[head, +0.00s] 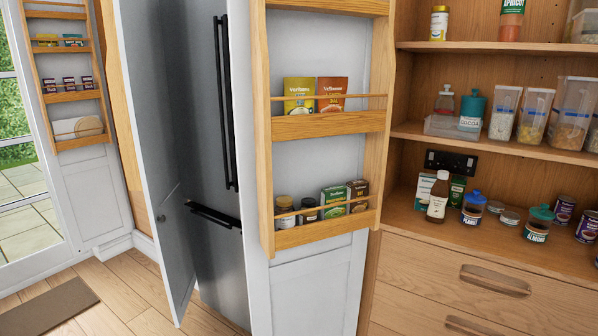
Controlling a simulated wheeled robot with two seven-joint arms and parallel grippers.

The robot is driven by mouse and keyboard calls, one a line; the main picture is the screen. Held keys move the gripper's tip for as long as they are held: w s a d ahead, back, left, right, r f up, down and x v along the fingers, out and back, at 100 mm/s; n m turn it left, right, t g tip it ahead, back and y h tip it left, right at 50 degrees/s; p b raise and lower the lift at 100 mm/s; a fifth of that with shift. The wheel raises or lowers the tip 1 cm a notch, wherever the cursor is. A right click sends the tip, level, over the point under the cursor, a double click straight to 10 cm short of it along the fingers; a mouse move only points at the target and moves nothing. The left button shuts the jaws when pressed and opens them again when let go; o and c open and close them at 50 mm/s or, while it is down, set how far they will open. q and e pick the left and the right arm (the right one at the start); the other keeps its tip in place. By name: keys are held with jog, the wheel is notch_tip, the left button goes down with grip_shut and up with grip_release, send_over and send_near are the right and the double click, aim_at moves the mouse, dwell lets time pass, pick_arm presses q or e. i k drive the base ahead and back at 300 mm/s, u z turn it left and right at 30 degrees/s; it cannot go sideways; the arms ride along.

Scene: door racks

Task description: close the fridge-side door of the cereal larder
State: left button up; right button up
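The cereal larder is the wooden cupboard at the right of the head view; its shelf edge (495,144) shows and its inside is exposed. The door on its fridge side (312,290) is white and stands open, with its inner face toward me. A wooden rack (325,125) on this door holds packets on one shelf and jars and small boxes on the shelf below. The door stands between the steel fridge (215,262) and the larder shelves. Neither of my grippers is in view.
Another white panel (150,130) stands upright left of the fridge. A second wooden rack (75,97) with tins and plates is at the far left, beside a glazed door (20,190). Drawers with handles (495,280) sit below the larder. A brown mat (45,308) lies on the floor.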

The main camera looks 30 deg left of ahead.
aim_at(305, 280)
jog(key=u, duration=2.2)
jog(key=i, duration=3.25)
jog(key=z, duration=3.7)
